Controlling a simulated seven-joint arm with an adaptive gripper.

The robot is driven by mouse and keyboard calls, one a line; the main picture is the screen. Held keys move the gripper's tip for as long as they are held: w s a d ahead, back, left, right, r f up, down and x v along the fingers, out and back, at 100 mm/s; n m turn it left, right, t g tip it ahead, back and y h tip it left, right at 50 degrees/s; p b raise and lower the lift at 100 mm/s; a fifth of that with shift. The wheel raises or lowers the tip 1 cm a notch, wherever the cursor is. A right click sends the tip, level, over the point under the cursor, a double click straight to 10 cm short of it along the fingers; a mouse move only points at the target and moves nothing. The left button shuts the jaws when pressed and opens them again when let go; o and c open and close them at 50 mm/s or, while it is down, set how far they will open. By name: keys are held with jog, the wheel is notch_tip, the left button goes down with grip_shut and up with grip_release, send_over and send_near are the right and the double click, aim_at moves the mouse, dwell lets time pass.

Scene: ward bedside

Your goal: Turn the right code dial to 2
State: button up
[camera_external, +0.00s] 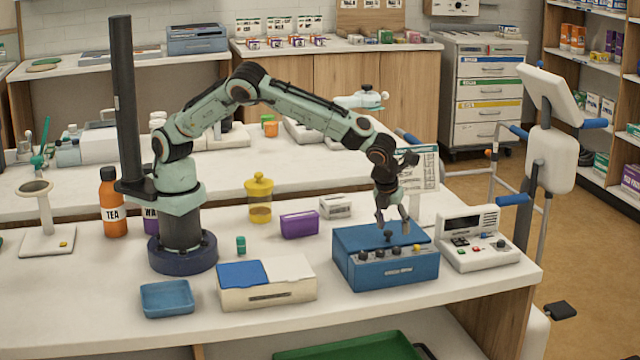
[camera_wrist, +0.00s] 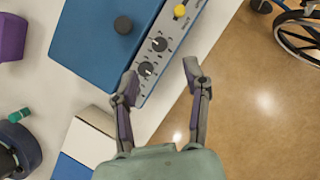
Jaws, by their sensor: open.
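The blue box (camera_external: 385,275) stands at the front right of the bench, with a row of dark dials and a yellow knob along its front panel. The dark dial nearest the yellow knob, the right code dial (camera_external: 394,250), also shows in the wrist view (camera_wrist: 159,44) with a white mark; its numbers are too small to read. Another dark dial (camera_wrist: 147,68) lies beside it, closer to my fingers. My gripper (camera_external: 393,220) is open and empty above the box. In the wrist view my gripper (camera_wrist: 160,74) has its fingers apart, with the left finger overlapping the panel's lower end.
A black knob (camera_wrist: 123,25) stands on the box's top. The yellow knob (camera_wrist: 180,11) is at the panel's far end. A white console (camera_external: 478,240) stands close to the right. A white box with a blue lid part (camera_external: 268,295) is left. Open floor lies beyond the bench edge.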

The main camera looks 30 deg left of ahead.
aim_at(396, 249)
jog(key=x, duration=0.6)
jog(key=shift+f, duration=0.2)
grip_shut()
